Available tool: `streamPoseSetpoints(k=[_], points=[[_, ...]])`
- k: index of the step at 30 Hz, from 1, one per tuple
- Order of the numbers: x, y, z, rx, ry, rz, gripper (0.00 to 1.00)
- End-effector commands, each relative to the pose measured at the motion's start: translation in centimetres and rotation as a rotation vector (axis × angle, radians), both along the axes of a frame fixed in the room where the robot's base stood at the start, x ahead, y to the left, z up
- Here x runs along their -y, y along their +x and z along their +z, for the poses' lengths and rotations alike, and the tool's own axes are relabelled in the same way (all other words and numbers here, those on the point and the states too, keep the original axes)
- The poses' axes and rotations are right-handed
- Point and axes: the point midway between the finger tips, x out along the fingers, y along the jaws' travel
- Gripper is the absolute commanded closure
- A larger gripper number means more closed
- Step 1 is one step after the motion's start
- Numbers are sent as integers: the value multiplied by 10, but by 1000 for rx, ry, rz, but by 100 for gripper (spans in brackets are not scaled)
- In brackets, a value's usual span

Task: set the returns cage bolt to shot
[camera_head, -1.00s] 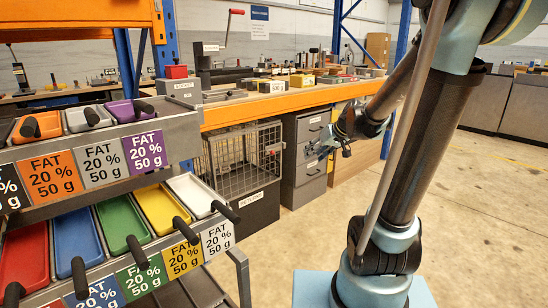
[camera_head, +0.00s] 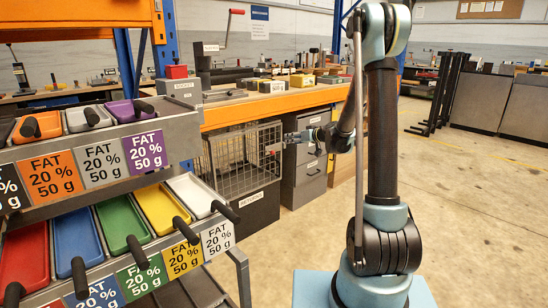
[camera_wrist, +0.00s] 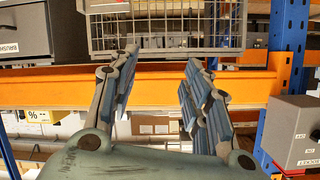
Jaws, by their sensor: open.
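The returns cage (camera_head: 228,165) is a grey wire-mesh cage under the orange bench, on a dark base with a white label. A small reddish part (camera_head: 272,147) shows at its right front edge; it may be the bolt handle, but its position is too small to read. My gripper (camera_head: 287,140) is open and empty, just right of this part, and I cannot tell whether they touch. In the wrist view my gripper (camera_wrist: 162,62) has its two fingers spread, with the cage mesh (camera_wrist: 165,25) beyond them. The bolt is not clear there.
A grey drawer cabinet (camera_head: 303,170) stands right of the cage, close behind my gripper. The orange bench beam (camera_head: 270,107) runs above the cage. A rack of coloured trays (camera_head: 120,220) fills the left front. The floor (camera_head: 480,200) at right is clear.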

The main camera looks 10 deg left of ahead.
Motion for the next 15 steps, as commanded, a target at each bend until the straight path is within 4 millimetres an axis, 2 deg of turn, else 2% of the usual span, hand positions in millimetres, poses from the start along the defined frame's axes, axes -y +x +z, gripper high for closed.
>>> streamPoseSetpoints(k=[1, 6, 15], points=[[-3, 11, -7, 16, 12, -2, 56], [-12, 43, -29, 79, 51, -15, 56], [-23, 88, -79, 179, 112, -53, 56]])
